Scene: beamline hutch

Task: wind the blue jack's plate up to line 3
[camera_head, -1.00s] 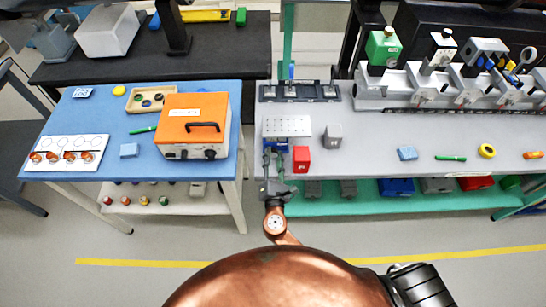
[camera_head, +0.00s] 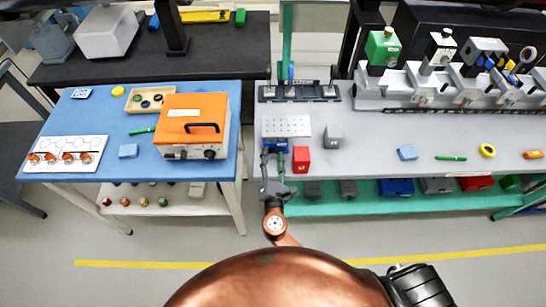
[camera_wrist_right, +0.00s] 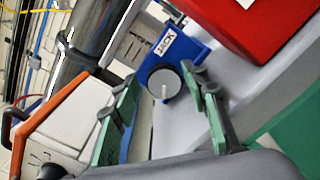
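The blue jack (camera_head: 278,145) stands at the left front edge of the grey bench, with a pale perforated plate (camera_head: 287,126) on top. My right gripper (camera_head: 272,155) is at the jack's front. In the wrist view its green-padded fingers (camera_wrist_right: 160,92) are apart, one on each side of the knob; contact cannot be told. The jack's line scale cannot be read. My left gripper is not in view.
A red block (camera_head: 301,160) stands close right of the jack, with a grey block (camera_head: 333,135) behind it. An orange-topped case (camera_head: 194,125) is on the blue table to the left, across a gap.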

